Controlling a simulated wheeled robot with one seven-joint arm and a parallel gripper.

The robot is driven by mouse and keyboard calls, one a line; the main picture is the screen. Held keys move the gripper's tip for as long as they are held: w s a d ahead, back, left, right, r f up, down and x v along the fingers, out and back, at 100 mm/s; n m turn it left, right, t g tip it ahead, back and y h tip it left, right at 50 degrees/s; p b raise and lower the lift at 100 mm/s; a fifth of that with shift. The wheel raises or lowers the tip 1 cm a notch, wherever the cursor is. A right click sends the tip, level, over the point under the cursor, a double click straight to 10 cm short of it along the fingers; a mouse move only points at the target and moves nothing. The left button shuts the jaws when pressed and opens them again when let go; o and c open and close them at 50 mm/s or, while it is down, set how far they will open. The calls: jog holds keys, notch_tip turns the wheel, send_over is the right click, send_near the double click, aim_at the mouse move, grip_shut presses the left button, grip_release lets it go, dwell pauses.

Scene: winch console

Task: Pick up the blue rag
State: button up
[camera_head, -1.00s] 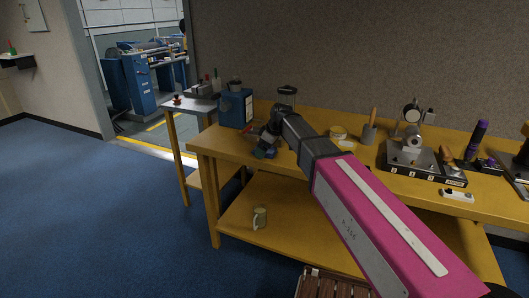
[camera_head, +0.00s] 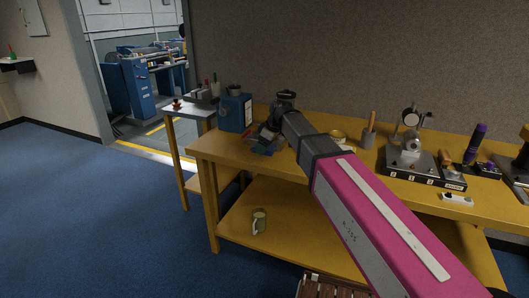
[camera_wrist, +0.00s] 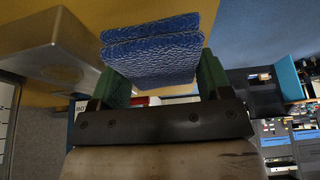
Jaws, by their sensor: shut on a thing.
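The blue rag (camera_wrist: 150,50) is folded in layers and sits between the two green fingers of my gripper (camera_wrist: 163,76) in the wrist view. The gripper is shut on it. In the head view my gripper (camera_head: 262,146) is small and dark at the left end of the yellow workbench (camera_head: 215,150). A bit of blue shows at the fingers there, partly hidden by the gripper. I cannot tell how far the rag is above the bench top.
A blue box (camera_head: 235,112) stands just behind my gripper. A mug (camera_head: 259,221) stands on the lower shelf. The blue floor at left is clear.

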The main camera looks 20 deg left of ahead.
jog(key=s+a+r, duration=0.7)
jog(key=a+r, duration=0.1)
jog(key=a, duration=0.1)
jog(key=shift+o, duration=0.4)
jog(key=shift+s+a, duration=0.1)
